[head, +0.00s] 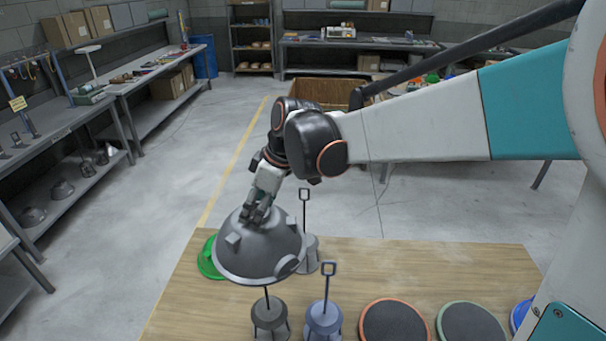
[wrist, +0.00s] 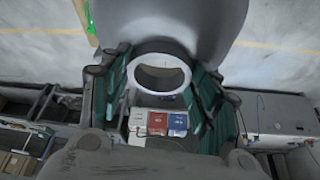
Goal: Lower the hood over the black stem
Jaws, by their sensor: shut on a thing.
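The hood (head: 258,250) is a grey metal dome with small lugs, hanging slightly tilted above the table. My gripper (head: 257,210) is shut on the ring at its top. In the wrist view the teal finger pads lie on both sides of the ring (wrist: 160,52), with the dome (wrist: 200,22) beyond. Below the hood stands a dark grey three-legged base (head: 269,316) with a thin black stem (head: 267,296). The upper part of this stem is hidden by the hood, so I cannot tell whether its top is inside or behind the dome.
A blue-grey stand (head: 324,318) with a square-looped stem is close on the right. A lighter grey stand (head: 307,252) is behind the hood's right edge. A green piece (head: 208,259) is at left. An orange-rimmed disc (head: 393,323) and green-rimmed disc (head: 470,323) lie on the wooden table (head: 440,262).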

